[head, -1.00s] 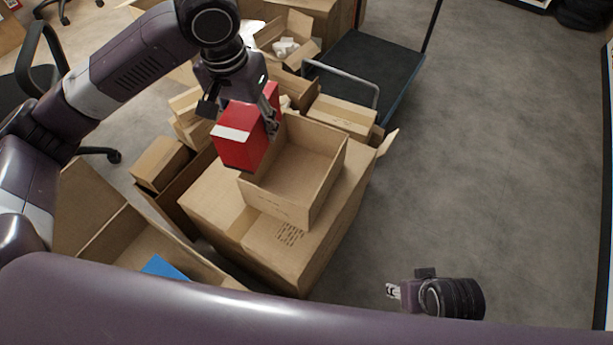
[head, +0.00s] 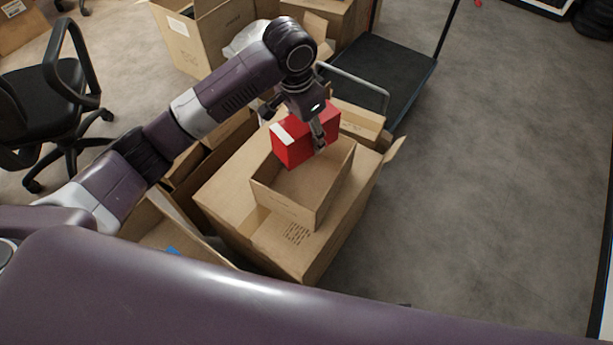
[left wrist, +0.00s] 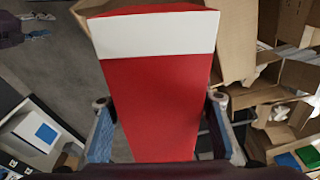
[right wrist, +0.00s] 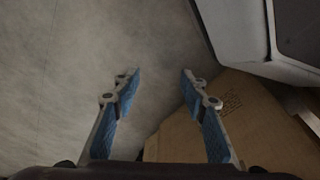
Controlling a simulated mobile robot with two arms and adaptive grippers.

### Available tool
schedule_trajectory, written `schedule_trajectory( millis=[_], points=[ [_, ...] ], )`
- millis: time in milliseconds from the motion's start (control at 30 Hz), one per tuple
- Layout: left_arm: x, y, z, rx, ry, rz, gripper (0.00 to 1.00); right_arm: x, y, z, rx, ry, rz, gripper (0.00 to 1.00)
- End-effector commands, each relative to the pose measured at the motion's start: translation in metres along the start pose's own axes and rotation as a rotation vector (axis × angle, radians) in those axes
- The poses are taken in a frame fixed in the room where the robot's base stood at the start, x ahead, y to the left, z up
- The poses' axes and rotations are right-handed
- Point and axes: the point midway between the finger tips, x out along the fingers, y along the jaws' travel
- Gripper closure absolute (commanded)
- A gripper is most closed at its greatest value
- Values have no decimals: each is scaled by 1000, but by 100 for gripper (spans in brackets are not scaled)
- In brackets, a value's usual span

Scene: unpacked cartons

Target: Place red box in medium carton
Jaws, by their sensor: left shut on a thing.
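The red box (head: 293,145) with a white end band is held in the air over the back left part of an open, empty-looking carton (head: 283,203), apparently the medium one. That carton stands on a larger closed carton. My left gripper (head: 318,139) is shut on the red box; in the left wrist view the box (left wrist: 155,100) fills the space between the fingers. The box hides part of the carton's back and left walls. My right gripper (right wrist: 158,88) is open and empty in the right wrist view, above the floor beside a cardboard surface.
The larger carton (head: 232,187) bears the open one. A black platform cart (head: 385,70) with a grey handle stands behind. More cartons crowd the back and left, and an office chair (head: 60,110) stands at far left. Floor on the right is clear.

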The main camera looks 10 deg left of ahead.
Motion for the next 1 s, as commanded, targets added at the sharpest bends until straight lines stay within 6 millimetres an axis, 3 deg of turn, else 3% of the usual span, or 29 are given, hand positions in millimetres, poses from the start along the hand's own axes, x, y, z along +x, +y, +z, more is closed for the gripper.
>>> schedule_trajectory(
  millis=[100, 500, 1000],
  points=[
    [31, -1, 6, -3, -3, 0, 93, -12, 1, -16, 2, 15, 2, 60],
    [112, -1, 18, -4, -1, -1, 93, -68, 4, -53, 9, 48, 6, 60],
    [157, 0, 24, -3, 1, 0, 93, -109, 7, -68, 13, 71, 11, 60]
  ],
)
